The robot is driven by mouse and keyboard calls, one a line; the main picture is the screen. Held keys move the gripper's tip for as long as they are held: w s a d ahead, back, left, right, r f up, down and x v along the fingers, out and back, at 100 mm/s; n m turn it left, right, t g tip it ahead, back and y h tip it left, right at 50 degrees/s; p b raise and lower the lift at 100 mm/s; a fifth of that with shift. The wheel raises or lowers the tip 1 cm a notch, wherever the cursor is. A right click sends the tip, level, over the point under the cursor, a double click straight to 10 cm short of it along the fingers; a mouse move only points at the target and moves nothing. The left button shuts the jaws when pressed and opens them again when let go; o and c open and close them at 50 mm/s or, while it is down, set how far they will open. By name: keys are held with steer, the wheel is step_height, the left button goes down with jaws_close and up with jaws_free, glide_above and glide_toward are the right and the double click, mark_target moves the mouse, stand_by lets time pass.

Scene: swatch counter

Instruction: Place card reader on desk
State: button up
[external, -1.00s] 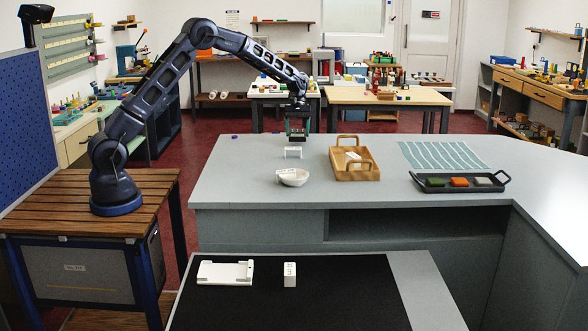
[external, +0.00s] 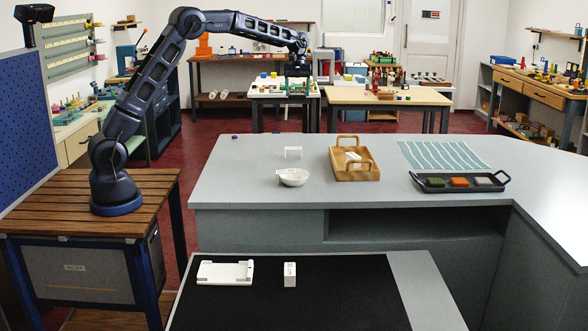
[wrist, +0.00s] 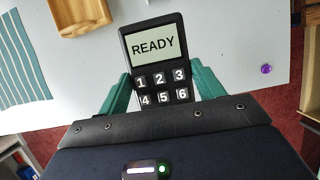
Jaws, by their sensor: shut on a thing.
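The card reader (wrist: 155,62) is a dark device with a lit screen reading "READY" and number keys, seen in the wrist view. My gripper (external: 297,86) is shut on it, with a green finger on each side of it. In the external view the gripper is raised above the far left part of the grey counter (external: 235,180), and the reader is too small to make out there. A desk with a black mat (external: 330,300) is at the front.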

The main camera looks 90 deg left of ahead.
steer(key=w+d+f+m+g+y, duration=0.15)
steer(key=d+f+m, duration=0.45)
steer(key=d, duration=1)
steer(key=w+d+f+m+g+y, duration=0.1)
steer(key=w+d+m+y, duration=0.15)
steer(key=d+m, duration=1.1)
steer(key=w+d+f+m+g+y, duration=0.1)
steer(key=d+f+m+y, duration=0.3)
steer(key=d, duration=1.5)
steer(key=m+t+h, duration=0.2)
steer(key=m+t, duration=0.6)
steer(key=m, duration=1.7)
glide_above(241, 315)
steer(key=s, duration=0.1)
step_height(241, 315, down, 6)
steer(key=f, duration=1.9)
steer(key=shift+s+d+f, duration=0.15)
steer(key=shift+d+f, duration=0.2)
steer(key=shift+f, duration=0.05)
